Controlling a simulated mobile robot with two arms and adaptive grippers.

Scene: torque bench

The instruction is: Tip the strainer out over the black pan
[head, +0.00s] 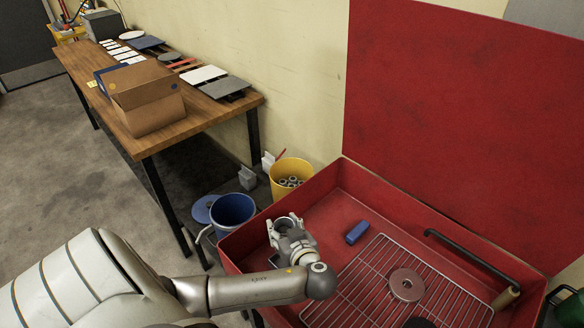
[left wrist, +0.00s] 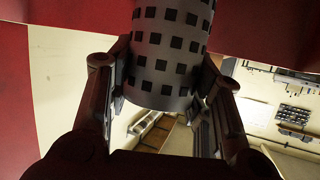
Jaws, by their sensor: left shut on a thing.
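My left gripper (head: 285,224) is above the left part of the red basin, near its left wall. In the left wrist view its two fingers (left wrist: 163,90) are closed on the strainer (left wrist: 168,45), a pale grey cylinder with rows of dark square holes. The strainer's contents are hidden, and in the head view it cannot be made out clearly at the gripper. I cannot pick out the black pan for certain; a dark shape (head: 420,322) is cut off at the bottom edge of the head view. My right gripper is not in view.
The red basin (head: 395,205) has a raised red lid (head: 450,110). Inside are a wire rack (head: 360,290) with a ring-shaped disc (head: 406,285), a blue block (head: 357,232) and a black bar (head: 470,258). A yellow bucket (head: 290,170) and blue bucket (head: 232,212) stand outside. A wooden table (head: 200,118) is behind.

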